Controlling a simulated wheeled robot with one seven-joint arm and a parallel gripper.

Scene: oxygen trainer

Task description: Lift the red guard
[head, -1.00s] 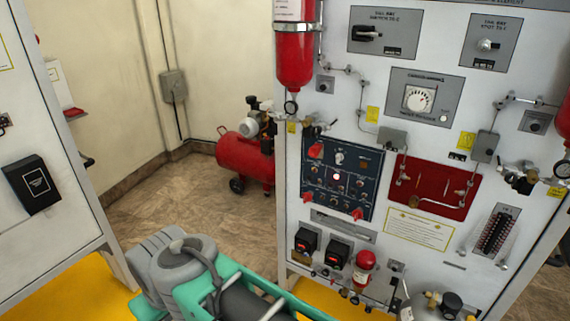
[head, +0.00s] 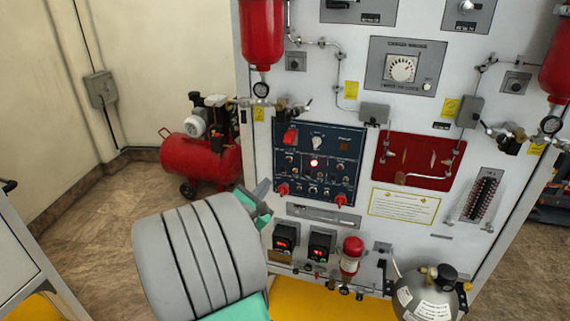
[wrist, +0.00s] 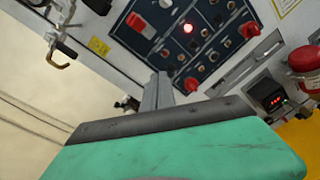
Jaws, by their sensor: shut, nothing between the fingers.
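The red guard (head: 291,137) sits at the upper left of the dark blue switch panel (head: 347,153). It looks closed over its switch, though it is small in the picture. In the wrist view the guard (wrist: 136,20) is at the top, a little left of centre. A red lamp (head: 314,162) glows near the middle of the panel. My gripper (head: 263,189) is just left of the panel's lower left corner in the head view, below the guard and apart from it. In the wrist view my gripper (wrist: 158,88) shows grey fingers, shut and empty. My arm partly hides the gripper.
Red knobs (head: 282,189) stick out along the panel's lower edge. A valve fitting (head: 262,103) juts out above left of it. Two black display boxes (head: 286,238) and a red canister (head: 351,256) project below. A red compressor (head: 203,159) stands behind at left.

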